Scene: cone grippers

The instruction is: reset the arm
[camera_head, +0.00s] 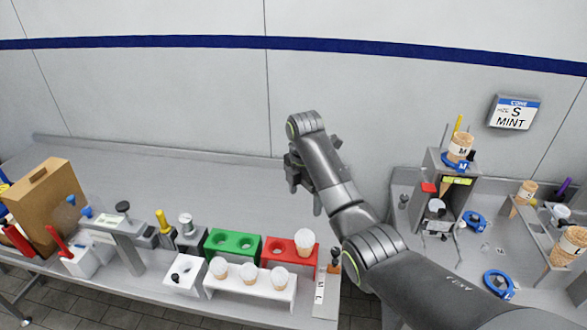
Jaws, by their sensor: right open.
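My right arm (345,205) comes in from the lower right and reaches up over the counter. My right gripper (302,182) is at its end, in front of the wall and above the back of the counter. It is open, and I see nothing between its fingers. The gripper is partly hidden by its own wrist. It is apart from the red holder (278,246) and the white cup (304,240) in it, which are below. My left gripper does not show.
A green holder (222,250) and a white rack with several cups (250,290) stand at the counter's front. A brown box (45,198) stands at the left. A grey station (455,185) with a cone stands at the right. The counter's back middle is clear.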

